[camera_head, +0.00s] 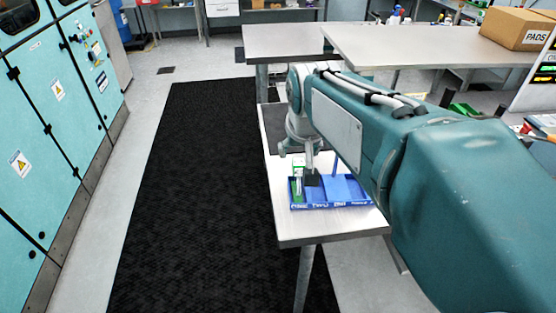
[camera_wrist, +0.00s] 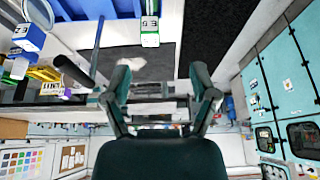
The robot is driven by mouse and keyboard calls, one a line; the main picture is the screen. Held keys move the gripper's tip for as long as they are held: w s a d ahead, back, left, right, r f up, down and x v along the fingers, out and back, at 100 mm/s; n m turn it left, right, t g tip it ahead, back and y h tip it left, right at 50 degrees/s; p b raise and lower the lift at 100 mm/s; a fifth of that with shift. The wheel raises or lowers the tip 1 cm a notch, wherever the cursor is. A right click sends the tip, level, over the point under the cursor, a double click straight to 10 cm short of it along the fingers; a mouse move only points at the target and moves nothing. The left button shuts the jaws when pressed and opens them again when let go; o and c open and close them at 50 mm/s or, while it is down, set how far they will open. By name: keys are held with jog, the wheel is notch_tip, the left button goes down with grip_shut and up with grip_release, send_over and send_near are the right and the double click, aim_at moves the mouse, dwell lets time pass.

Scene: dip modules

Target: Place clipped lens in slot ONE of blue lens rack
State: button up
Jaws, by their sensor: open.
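The blue lens rack (camera_head: 342,204) lies near the front edge of the pale table, with small pale labels along its front that are too small to read. An upright green and white piece (camera_head: 297,172) stands at its left end. My gripper (camera_head: 312,180) is low over the rack's left part, just right of that piece. In the wrist view my gripper (camera_wrist: 160,88) shows two dark fingers spread apart with nothing between them. A green and white block (camera_wrist: 150,32) is beyond the fingertips. I cannot tell which piece is the clipped lens, or which slot is ONE.
Teal cabinets (camera_head: 55,120) stand left of a black mat (camera_head: 190,190). A cardboard box (camera_head: 516,27) sits on the back table.

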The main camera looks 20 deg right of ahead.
jog(key=s+a+f+n+t+y, duration=0.1)
jog(key=s+a+f+n, duration=0.1)
jog(key=s+a, duration=0.6)
jog(key=s+n, duration=0.1)
jog(key=s, duration=0.3)
jog(key=shift+s+a+f+n, duration=0.3)
jog(key=shift+s+a+f, duration=0.05)
jog(key=shift+a+f, duration=0.05)
